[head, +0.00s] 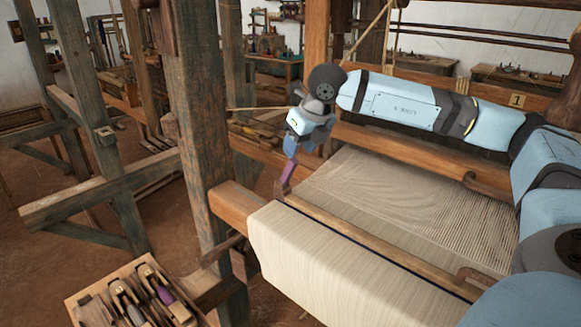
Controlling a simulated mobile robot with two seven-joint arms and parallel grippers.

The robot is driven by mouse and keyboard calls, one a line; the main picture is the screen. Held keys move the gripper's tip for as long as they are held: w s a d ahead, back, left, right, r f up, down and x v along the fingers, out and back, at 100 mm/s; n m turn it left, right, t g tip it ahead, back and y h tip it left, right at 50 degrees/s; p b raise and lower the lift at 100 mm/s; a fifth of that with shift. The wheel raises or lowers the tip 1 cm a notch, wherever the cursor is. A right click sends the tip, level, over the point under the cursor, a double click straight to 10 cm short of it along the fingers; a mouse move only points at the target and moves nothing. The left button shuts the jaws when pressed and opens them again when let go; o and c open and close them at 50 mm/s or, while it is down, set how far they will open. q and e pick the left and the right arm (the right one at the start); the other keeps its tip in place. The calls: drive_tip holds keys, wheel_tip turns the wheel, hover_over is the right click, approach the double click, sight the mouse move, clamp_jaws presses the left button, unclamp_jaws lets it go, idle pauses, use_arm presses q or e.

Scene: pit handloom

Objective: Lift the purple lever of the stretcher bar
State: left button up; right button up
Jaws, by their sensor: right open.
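The stretcher bar (372,238) is a long wooden bar lying across the woven cloth (335,265) near its front fold. A purple lever (286,177) stands up, tilted, at the bar's left end. My right gripper (292,153) comes in from the right and points down at the lever's top. Its jaws are open, but the fingers are small, and I cannot tell whether they touch the lever. My left gripper is not in view.
A thick wooden loom post (202,130) stands just left of the lever. Pale warp threads (400,200) stretch behind the bar. A wooden tray (90,292) with shuttles and a purple item sits at lower left. Brown floor (100,255) lies open around it.

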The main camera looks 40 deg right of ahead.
sight(290, 168)
drive_tip(key=x, duration=0.8)
drive_tip(key=shift+p, duration=0.35)
drive_tip(key=shift+c, duration=0.5)
clamp_jaws()
